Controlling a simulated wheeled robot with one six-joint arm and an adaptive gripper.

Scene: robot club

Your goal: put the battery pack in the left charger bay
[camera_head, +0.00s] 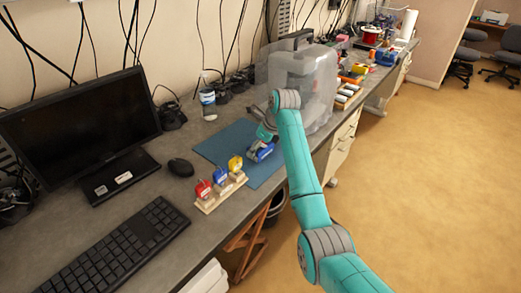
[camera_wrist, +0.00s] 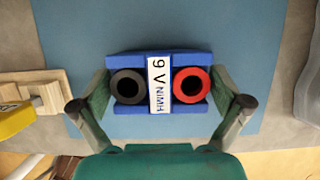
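The battery pack (camera_wrist: 159,65) is blue, with a white "9 V NiMH" label and one black and one red round terminal. In the head view the pack (camera_head: 262,152) is at the blue mat, directly below my gripper (camera_head: 266,134). In the wrist view my gripper (camera_wrist: 160,98) has one finger at each side of the pack. The fingers are close against its sides, but I cannot tell whether they press on it. I also cannot tell whether the pack rests on the mat. I cannot make out a charger bay for certain.
A wooden rack (camera_head: 208,205) with red, blue and yellow pieces stands left of the blue mat (camera_head: 222,146). A large translucent case (camera_head: 293,78) stands close behind and right of my gripper. A monitor (camera_head: 80,122), mouse (camera_head: 181,167) and keyboard (camera_head: 120,252) occupy the bench's left side.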

